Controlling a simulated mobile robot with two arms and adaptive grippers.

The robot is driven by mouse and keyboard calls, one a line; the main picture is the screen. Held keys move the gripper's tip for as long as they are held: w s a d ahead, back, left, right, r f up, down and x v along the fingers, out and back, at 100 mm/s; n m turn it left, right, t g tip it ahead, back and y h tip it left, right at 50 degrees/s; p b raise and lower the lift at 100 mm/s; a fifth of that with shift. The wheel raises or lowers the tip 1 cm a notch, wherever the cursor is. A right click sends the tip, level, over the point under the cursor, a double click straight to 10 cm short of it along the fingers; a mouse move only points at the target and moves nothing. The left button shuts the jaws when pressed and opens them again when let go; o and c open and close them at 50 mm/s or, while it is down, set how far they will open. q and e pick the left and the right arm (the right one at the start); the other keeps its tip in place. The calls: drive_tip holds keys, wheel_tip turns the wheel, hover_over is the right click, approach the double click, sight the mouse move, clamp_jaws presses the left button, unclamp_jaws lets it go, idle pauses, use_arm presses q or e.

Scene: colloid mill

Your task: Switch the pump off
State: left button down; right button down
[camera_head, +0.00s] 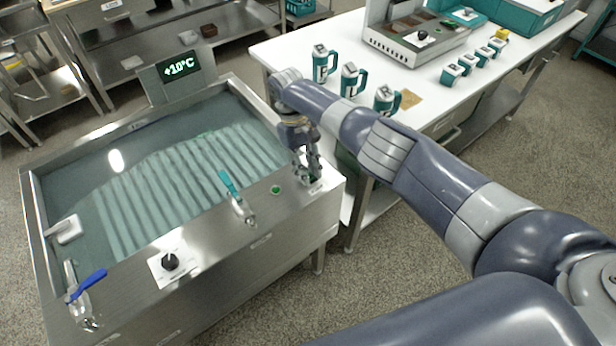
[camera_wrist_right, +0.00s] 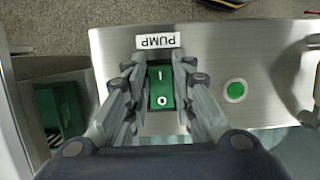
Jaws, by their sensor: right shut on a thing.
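The pump switch (camera_wrist_right: 161,87) is a green rocker marked I and O, under a PUMP label (camera_wrist_right: 158,41) that reads upside down in the wrist view. My right gripper (camera_wrist_right: 160,100) has its fingers on either side of the rocker and is shut on it. In the head view my right gripper (camera_head: 310,178) points down at the right front corner of the steel water tank (camera_head: 215,260). It hides most of the switch there. A round green indicator (camera_wrist_right: 235,90) sits beside the switch, also visible in the head view (camera_head: 275,189). My left gripper is not in view.
The tank holds water over ribbed tubing, with a teal-handled valve (camera_head: 229,182), a blue-handled valve (camera_head: 88,284), a black knob (camera_head: 170,261) and a +10°C display (camera_head: 181,67). A white table (camera_head: 290,47) with several teal mugs stands close behind my right arm.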

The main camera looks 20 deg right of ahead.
idle(0.3)
drive_tip(key=c, duration=1.4)
unclamp_jaws()
drive_tip(key=shift+o, duration=0.2)
drive_tip(key=v, duration=1.2)
